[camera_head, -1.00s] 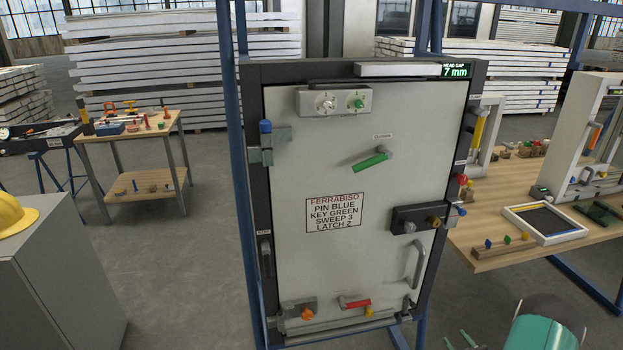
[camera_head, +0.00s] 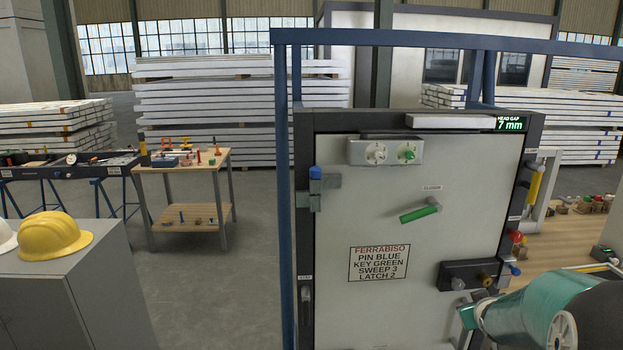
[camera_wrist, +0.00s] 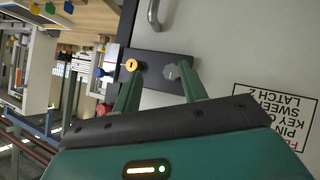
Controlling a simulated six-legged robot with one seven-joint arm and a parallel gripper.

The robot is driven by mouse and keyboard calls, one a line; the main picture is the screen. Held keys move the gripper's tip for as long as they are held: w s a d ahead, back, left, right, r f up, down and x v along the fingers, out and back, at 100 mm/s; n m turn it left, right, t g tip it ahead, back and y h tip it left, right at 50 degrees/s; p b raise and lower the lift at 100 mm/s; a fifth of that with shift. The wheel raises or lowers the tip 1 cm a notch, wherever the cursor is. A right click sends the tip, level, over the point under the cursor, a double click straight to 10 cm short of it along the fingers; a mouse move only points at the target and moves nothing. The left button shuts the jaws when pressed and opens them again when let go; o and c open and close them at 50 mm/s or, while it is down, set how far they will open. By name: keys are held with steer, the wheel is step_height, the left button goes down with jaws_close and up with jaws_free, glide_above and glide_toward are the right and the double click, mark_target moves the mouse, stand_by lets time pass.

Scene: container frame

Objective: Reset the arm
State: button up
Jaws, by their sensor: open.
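My gripper (camera_wrist: 158,78) is open and empty in the wrist view, its two green fingers spread before the dark latch block (camera_wrist: 158,68) on the panel. I cannot tell whether they touch it. The latch block also shows in the head view (camera_head: 462,275). The display (camera_head: 510,124) reads 7 mm.
A blue post (camera_head: 287,200) and top beam (camera_head: 430,38) surround the panel. A grey cabinet (camera_head: 75,285) with a yellow helmet (camera_head: 55,236) stands left. A wooden tool table (camera_head: 190,160) is behind. A wooden bench (camera_head: 560,240) is right. Floor between cabinet and panel is clear.

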steer(key=s+a+r+m+g, duration=0.1)
steer(key=s+a+r, duration=0.45)
steer(key=a, duration=0.25)
steer(key=s+a+r+g+y, duration=0.2)
steer(key=s+a, duration=0.7)
steer(key=s, duration=0.2)
steer(key=s+a+r+g+y, duration=0.1)
steer(key=s+a+r+y, duration=0.1)
steer(key=s+a, duration=0.7)
steer(key=shift+s+r+g, duration=0.35)
steer(key=shift+s+g, duration=0.05)
steer(key=shift+s, duration=0.55)
